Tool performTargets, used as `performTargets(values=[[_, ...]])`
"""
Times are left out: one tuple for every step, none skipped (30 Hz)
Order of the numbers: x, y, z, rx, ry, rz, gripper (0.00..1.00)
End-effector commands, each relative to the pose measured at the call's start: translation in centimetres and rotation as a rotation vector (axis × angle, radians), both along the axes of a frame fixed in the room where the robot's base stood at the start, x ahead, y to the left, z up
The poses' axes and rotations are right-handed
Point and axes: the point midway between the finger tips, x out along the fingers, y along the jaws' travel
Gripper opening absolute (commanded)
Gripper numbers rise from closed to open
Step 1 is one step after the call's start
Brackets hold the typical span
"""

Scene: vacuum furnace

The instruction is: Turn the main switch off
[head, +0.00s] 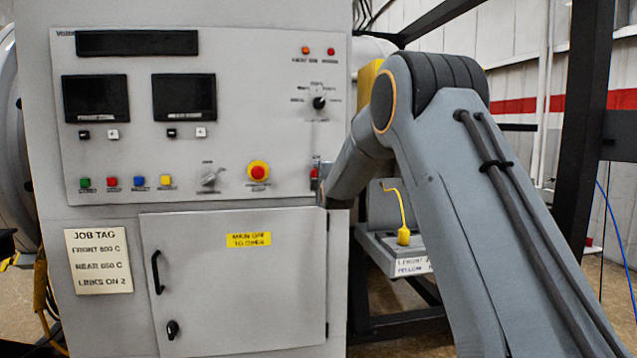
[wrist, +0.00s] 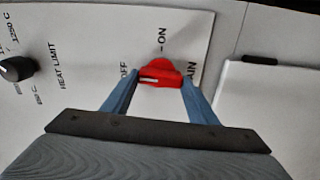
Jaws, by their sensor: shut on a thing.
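The main switch (wrist: 161,69) is a red rotary handle on the light panel in the wrist view. My gripper (wrist: 160,82) has its two blue-grey fingers on either side of the handle and is shut on it. A white mark shows on the left part of the handle, the side toward the OFF label (wrist: 124,70). The ON label (wrist: 163,40) stands above the handle in this view. In the head view a bit of the red switch (head: 314,173) shows at the panel's right edge; my arm hides most of it and the fingers.
A black heat limit knob (wrist: 16,69) is at the left of the wrist view. The head view shows a red emergency button (head: 258,172), a cabinet door (head: 235,290) with a yellow "main off to open" label (head: 249,240), and a yellow hooked tool (head: 403,236) at right.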

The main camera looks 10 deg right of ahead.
Motion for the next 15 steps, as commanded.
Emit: performTargets(values=[[0.0,0.01,-0.23,-0.02,0.003,0.0,0.31],[0.0,0.01,-0.22,-0.03,0.003,0.0,0.31],[0.0,0.01,-0.21,-0.044,0.003,0.0,0.31],[-0.01,0.01,-0.21,-0.052,0.003,0.0,0.31],[-0.01,0.01,-0.2,-0.059,0.003,0.0,0.31],[-0.01,0.0,-0.19,-0.068,0.003,0.0,0.31],[-0.01,0.0,-0.19,-0.074,0.003,0.0,0.31],[-0.02,0.0,-0.18,-0.078,0.003,0.0,0.31],[-0.02,0.01,-0.18,-0.083,0.003,0.0,0.31],[-0.02,0.01,-0.18,-0.086,0.003,0.0,0.31],[-0.02,0.01,-0.17,-0.088,0.003,0.0,0.31],[-0.02,0.01,-0.17,-0.09,0.003,0.0,0.31],[-0.02,0.0,-0.17,-0.091,0.003,0.0,0.31],[-0.02,0.0,-0.17,-0.092,0.003,0.0,0.31],[-0.03,0.0,-0.17,-0.092,0.003,0.0,0.31]])
